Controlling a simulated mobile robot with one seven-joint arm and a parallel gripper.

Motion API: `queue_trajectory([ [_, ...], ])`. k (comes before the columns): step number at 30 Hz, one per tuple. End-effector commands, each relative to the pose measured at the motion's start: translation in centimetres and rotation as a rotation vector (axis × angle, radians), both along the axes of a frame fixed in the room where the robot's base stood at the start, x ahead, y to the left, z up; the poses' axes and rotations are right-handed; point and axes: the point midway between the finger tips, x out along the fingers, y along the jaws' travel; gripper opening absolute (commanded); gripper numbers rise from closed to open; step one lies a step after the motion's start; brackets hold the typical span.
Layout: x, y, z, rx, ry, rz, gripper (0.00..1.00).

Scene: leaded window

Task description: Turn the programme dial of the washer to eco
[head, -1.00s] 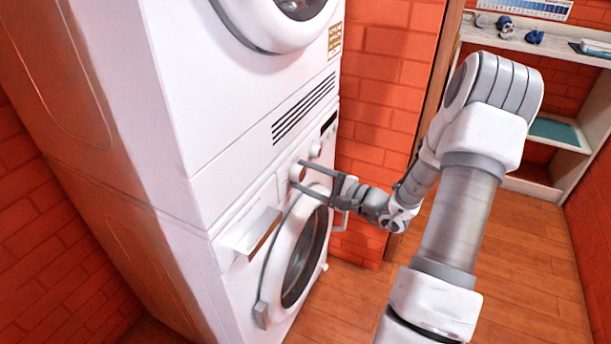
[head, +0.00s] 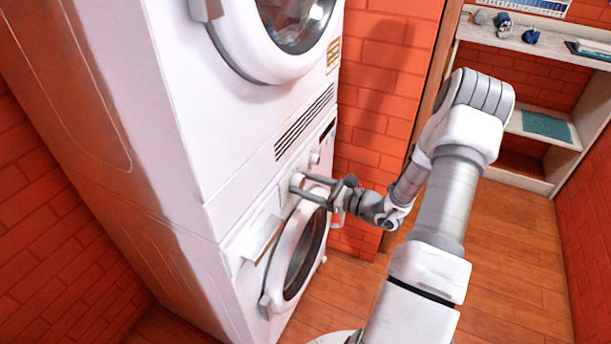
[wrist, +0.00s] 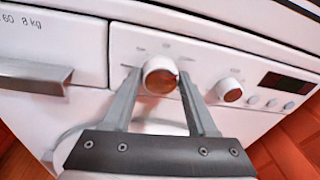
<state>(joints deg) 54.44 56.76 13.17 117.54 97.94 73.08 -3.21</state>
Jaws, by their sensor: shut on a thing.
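The lower machine is the washer (head: 233,262), white, with a round door and a control panel (wrist: 203,64) above it. A round white dial (wrist: 160,76) with a brownish face sits on the panel, with small faint marks around it that I cannot read. My gripper (wrist: 160,84) is shut on this dial, one finger on each side. In the head view, my gripper (head: 296,183) reaches the panel from the right, and its fingers hide part of the dial. I cannot tell which programme the dial points to.
A smaller knob (wrist: 229,90), a dark display (wrist: 287,83) and several buttons lie right of the dial. A drawer with a protruding handle (wrist: 36,76) is on the left. Another machine (head: 240,110) is stacked above. Shelves (head: 535,125) stand at the back right; wooden floor lies before them.

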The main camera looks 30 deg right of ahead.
Motion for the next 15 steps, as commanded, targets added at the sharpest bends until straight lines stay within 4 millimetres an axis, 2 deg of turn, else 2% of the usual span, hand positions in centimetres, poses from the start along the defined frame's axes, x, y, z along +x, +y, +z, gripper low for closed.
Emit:
queue_trajectory([
  [1,-0.01,-0.1,0.45,0.037,0.03,-0.002,0.02],
  [15,0.07,-0.2,0.32,0.37,0.289,-0.001,0.02],
])
